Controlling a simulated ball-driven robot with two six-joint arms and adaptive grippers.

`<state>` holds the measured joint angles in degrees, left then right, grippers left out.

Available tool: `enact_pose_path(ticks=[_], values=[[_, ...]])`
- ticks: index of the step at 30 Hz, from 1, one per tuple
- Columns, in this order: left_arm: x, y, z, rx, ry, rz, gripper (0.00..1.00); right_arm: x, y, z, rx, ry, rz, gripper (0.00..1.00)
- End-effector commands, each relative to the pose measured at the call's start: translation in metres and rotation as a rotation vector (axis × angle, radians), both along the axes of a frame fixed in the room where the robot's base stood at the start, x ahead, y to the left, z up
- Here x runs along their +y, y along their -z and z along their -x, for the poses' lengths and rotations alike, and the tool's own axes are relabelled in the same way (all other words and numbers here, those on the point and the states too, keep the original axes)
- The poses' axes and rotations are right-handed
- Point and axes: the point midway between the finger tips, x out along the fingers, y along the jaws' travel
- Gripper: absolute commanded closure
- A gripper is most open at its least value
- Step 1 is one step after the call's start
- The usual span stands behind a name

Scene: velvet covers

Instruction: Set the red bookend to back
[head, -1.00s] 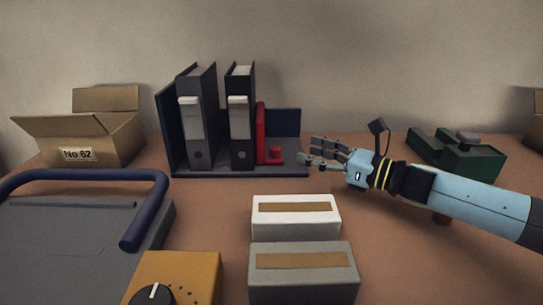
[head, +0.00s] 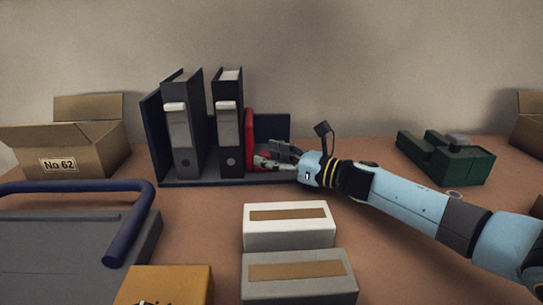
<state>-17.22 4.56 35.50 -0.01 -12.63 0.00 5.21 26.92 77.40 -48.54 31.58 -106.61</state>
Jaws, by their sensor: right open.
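The red bookend (head: 250,128) stands upright in the dark blue file rack (head: 152,140), just right of the black binder (head: 229,120). A grey binder (head: 183,125) stands further left, with a gap between the two binders. My right gripper (head: 268,158) is open at the bookend's lower right side, inside the rack's right part. Its fingers hide the bookend's foot, and I cannot tell whether they touch it. My left gripper is not in view.
A white box (head: 289,235) and a grey box (head: 298,285) lie in front of the rack. An open carton (head: 65,165) stands left, a green metal block (head: 455,165) right. A grey case with a blue handle (head: 130,225) and a yellow dial box (head: 170,285) are at the front left.

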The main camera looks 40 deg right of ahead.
Motion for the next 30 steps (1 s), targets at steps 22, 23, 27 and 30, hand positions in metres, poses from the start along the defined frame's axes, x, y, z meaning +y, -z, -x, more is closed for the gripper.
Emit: enact_pose_path(ticks=[22,23,27,30], values=[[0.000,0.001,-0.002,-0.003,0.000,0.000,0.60,-0.001,0.001,0.001,0.000,0.000,0.000,1.00],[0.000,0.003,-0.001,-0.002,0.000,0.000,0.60,-0.003,0.002,0.002,0.000,0.000,0.001,1.00],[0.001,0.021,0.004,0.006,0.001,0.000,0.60,-0.022,0.007,0.014,0.004,-0.001,0.006,1.00],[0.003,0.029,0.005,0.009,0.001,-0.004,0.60,-0.030,0.005,0.019,0.002,-0.001,0.002,1.00]])
